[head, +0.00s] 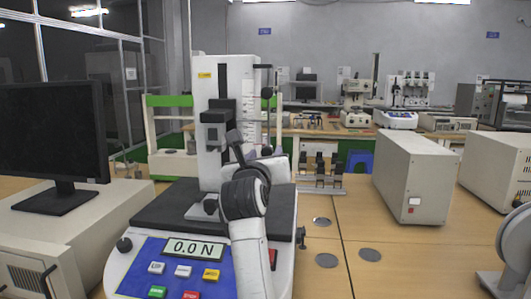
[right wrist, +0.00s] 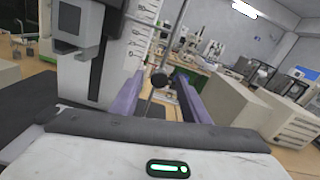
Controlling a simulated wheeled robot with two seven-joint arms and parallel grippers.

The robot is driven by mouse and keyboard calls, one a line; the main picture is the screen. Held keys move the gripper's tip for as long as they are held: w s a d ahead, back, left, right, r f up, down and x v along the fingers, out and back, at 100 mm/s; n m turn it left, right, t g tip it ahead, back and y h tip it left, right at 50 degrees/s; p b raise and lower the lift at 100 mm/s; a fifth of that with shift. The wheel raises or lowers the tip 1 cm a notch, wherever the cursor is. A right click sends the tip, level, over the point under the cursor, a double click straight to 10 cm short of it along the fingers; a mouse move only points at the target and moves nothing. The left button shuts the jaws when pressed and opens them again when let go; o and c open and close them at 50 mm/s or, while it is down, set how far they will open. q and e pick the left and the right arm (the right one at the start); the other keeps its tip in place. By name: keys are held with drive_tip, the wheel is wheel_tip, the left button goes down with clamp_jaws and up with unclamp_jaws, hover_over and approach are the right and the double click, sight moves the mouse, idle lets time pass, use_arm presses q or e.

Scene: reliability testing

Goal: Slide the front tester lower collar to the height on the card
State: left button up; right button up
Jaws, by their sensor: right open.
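The front tester (head: 222,130) is a white column on a dark base, with a thin vertical rod on its right side. A dark upper collar (head: 267,92) sits high on the rod. The lower collar, a round black knob (right wrist: 160,80), shows in the right wrist view between the finger ends. In the head view it is small and mostly hidden by my gripper. A pale card or scale strip with dark marks (right wrist: 140,38) is on the column behind the rod. My right gripper (head: 252,148) is open, its purple-grey fingers either side of the rod; contact cannot be told. My left gripper is out of view.
The tester's blue panel (head: 152,272) has a display (head: 194,249) reading 0.0 N. A monitor (head: 55,135) stands at left. A beige box (head: 415,180) stands to the right, with bare table (head: 390,270) in front.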

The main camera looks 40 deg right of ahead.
drive_tip(key=shift+w+d, duration=0.5)
drive_tip(key=shift+d, duration=0.05)
clamp_jaws()
wheel_tip(320, 180, up, 2)
drive_tip(key=shift+r+p, duration=0.1)
drive_tip(key=shift+p, duration=0.85)
unclamp_jaws()
drive_tip(key=shift+a, duration=0.1)
